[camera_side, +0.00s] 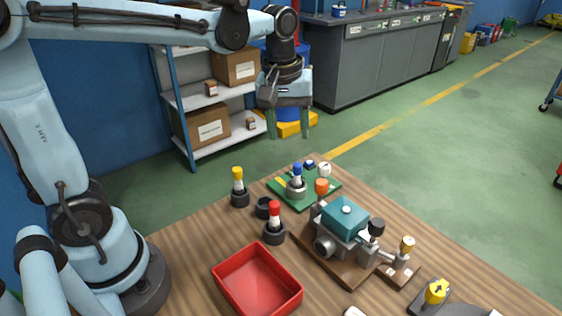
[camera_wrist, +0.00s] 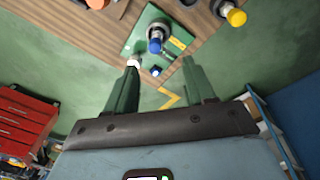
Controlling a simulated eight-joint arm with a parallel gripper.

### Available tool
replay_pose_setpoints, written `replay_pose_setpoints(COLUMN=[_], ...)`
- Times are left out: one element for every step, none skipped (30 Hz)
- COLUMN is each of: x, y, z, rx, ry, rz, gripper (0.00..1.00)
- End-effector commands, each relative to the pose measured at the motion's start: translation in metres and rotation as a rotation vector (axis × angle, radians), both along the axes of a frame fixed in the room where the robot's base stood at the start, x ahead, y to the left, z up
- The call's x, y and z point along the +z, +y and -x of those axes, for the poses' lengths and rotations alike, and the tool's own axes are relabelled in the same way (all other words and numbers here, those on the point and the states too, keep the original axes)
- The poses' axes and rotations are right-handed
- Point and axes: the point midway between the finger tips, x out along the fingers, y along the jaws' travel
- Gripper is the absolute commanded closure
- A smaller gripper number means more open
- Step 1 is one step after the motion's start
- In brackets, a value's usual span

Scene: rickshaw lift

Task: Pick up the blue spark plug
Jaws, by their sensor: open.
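The blue spark plug (camera_side: 297,177) stands upright in a grey round holder (camera_side: 296,191) on a green board at the far corner of the wooden table. In the wrist view the blue spark plug (camera_wrist: 155,45) shows from above, ahead of the fingers and roughly between their lines. My gripper (camera_side: 289,136) is open and empty, pointing down, well above the table and beyond its far edge. In the wrist view my gripper (camera_wrist: 161,65) shows its two fingers spread apart. Nothing is between the fingers.
A yellow-topped plug (camera_side: 238,180) and a red-topped plug (camera_side: 274,216) stand left and in front. The green board (camera_side: 317,182) also carries white, orange and small blue parts. A teal-topped engine (camera_side: 345,220) and a red tray (camera_side: 246,284) stand nearer. Air above the board is clear.

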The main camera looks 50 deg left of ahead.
Motion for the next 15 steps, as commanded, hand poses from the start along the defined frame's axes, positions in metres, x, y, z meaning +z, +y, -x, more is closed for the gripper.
replay_pose_setpoints(x=[-0.001, -0.001, -0.002, -0.003, -0.004, -0.004, -0.005, -0.005, -0.006, -0.007, -0.009, -0.013, -0.016, -0.020, -0.026], y=[-0.001, -0.001, -0.001, -0.001, -0.001, -0.001, -0.002, -0.002, -0.002, -0.002, -0.002, -0.002, -0.002, -0.002, -0.002], z=[-0.008, -0.011, -0.014, -0.016, -0.018, -0.020, -0.021, -0.022, -0.023, -0.023, -0.023, -0.023, -0.023, -0.023, -0.023], rx=[0.047, 0.076, 0.109, 0.131, 0.150, 0.171, 0.184, 0.192, 0.202, 0.207, 0.210, 0.211, 0.211, 0.211, 0.210], ry=[0.031, 0.048, 0.069, 0.082, 0.093, 0.106, 0.114, 0.119, 0.124, 0.126, 0.128, 0.129, 0.129, 0.128, 0.128], rz=[0.005, 0.007, 0.009, 0.010, 0.011, 0.011, 0.012, 0.011, 0.012, 0.012, 0.011, 0.011, 0.011, 0.012, 0.011], gripper=[0.46, 0.46, 0.46, 0.46, 0.46, 0.46, 0.46, 0.46, 0.46, 0.46, 0.46, 0.46, 0.46, 0.46, 0.46])
